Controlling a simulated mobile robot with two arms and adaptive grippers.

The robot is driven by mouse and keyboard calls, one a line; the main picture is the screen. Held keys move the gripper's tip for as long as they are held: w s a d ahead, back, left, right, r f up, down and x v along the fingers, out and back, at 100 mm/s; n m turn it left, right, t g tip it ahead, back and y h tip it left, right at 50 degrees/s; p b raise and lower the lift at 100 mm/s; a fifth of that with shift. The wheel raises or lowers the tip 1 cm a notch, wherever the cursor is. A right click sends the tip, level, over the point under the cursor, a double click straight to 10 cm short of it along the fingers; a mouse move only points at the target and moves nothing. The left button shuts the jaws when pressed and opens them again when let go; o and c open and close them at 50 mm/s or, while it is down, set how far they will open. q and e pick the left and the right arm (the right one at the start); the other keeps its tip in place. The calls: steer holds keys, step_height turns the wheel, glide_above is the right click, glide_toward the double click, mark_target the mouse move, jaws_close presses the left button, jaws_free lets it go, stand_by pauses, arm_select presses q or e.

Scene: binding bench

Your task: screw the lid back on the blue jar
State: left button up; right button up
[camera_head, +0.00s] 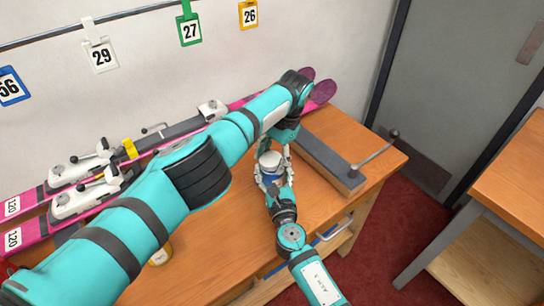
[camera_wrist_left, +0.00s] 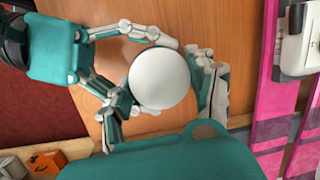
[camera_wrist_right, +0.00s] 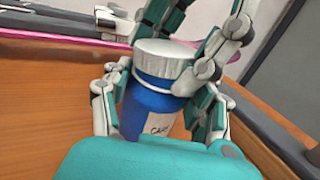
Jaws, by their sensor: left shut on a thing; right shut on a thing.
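The blue jar (camera_wrist_right: 150,108) stands upright with a label on its front. My right gripper (camera_wrist_right: 160,105) is shut around the jar's body, one finger on each side. The white ribbed lid (camera_wrist_right: 163,58) sits on top of the jar; I cannot tell how tightly it is threaded. In the left wrist view the lid (camera_wrist_left: 160,78) is a round white disc between my left fingers. My left gripper (camera_head: 274,152) comes down from above and is shut on the lid. In the head view the jar is mostly hidden by my grippers, and the lid (camera_head: 270,161) shows between them.
The wooden bench (camera_head: 215,215) holds pink skis (camera_head: 40,232) with bindings along the wall. A grey bar with a handle (camera_head: 330,160) lies right of my grippers. A small container (camera_head: 160,254) stands near the front, beside my left arm. Numbered tags hang above.

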arm_select(q)
steer(key=shift+s+d+f, duration=0.1)
steer(key=shift+s+f, duration=0.05)
steer(key=shift+f, duration=0.35)
steer(key=m+y, duration=0.1)
steer(key=m+t, duration=0.1)
steer(key=m, duration=0.1)
steer(key=shift+d+r+y, duration=0.2)
steer(key=shift+d+y, duration=0.05)
steer(key=shift+y, duration=0.15)
steer(key=shift+r+m+t, duration=0.15)
steer(key=shift+m+t, duration=0.25)
steer(key=shift+m, duration=0.1)
steer(key=shift+a, duration=0.1)
steer(key=shift+r+y, duration=0.1)
steer(key=shift+y, duration=0.2)
steer(key=shift+r+y, duration=0.1)
steer(key=shift+y, duration=0.2)
steer(key=shift+a, duration=0.1)
